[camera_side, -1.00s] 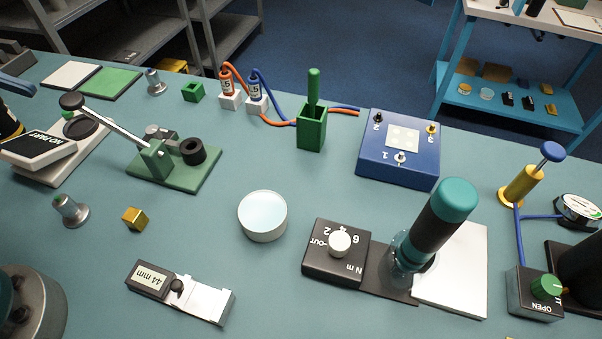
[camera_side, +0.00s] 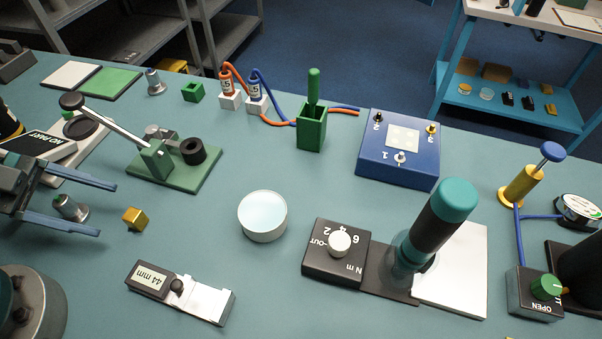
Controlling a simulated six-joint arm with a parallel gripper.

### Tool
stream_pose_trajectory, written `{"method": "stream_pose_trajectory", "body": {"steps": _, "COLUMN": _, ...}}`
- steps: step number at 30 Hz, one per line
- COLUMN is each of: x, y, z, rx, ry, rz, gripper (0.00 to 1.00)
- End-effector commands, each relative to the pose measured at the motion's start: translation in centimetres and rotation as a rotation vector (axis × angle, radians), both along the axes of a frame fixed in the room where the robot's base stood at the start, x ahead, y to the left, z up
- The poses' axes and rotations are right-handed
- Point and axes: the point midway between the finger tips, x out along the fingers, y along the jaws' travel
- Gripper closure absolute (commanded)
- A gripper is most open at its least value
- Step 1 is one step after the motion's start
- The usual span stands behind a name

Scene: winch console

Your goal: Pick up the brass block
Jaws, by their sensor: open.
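The brass block (camera_side: 135,218) is a small gold cube on the teal bench, left of centre. My gripper (camera_side: 108,210) comes in from the left edge with two long blue-grey fingers spread apart. The fingers point right, towards the block. The block lies just beyond the fingertips, and nothing is held. A metal knob-like part with a green top (camera_side: 70,208) shows between the fingers in the picture; I cannot tell its height relation to them.
A green lever press (camera_side: 190,178) stands behind the block. A caliper-like gauge reading 44 mm (camera_side: 180,290) lies in front. A round white-topped dish (camera_side: 262,216) is to the right. Bare bench surrounds the block on its right side.

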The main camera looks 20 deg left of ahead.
Motion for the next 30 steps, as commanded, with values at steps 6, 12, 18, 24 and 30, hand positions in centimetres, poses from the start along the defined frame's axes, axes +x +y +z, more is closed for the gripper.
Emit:
{"method": "stream_pose_trajectory", "body": {"steps": 6, "x": 0.5, "y": -2.3, "z": -1.2, "rx": -0.002, "ry": 0.006, "rz": -0.005, "gripper": 0.29}}
{"method": "stream_pose_trajectory", "body": {"steps": 12, "x": 1.0, "y": -3.9, "z": -2.0, "rx": -0.001, "ry": 0.003, "rz": -0.002, "gripper": 0.29}}
{"method": "stream_pose_trajectory", "body": {"steps": 18, "x": 1.2, "y": -4.2, "z": -2.2, "rx": 0.001, "ry": 0.001, "rz": 0.0, "gripper": 0.29}}
{"method": "stream_pose_trajectory", "body": {"steps": 24, "x": 1.2, "y": -4.1, "z": -2.2, "rx": 0.001, "ry": 0.001, "rz": 0.0, "gripper": 0.63}}
{"method": "stream_pose_trajectory", "body": {"steps": 30, "x": 1.2, "y": -4.1, "z": -2.2, "rx": 0.002, "ry": 0.002, "rz": 0.0, "gripper": 1.0}}
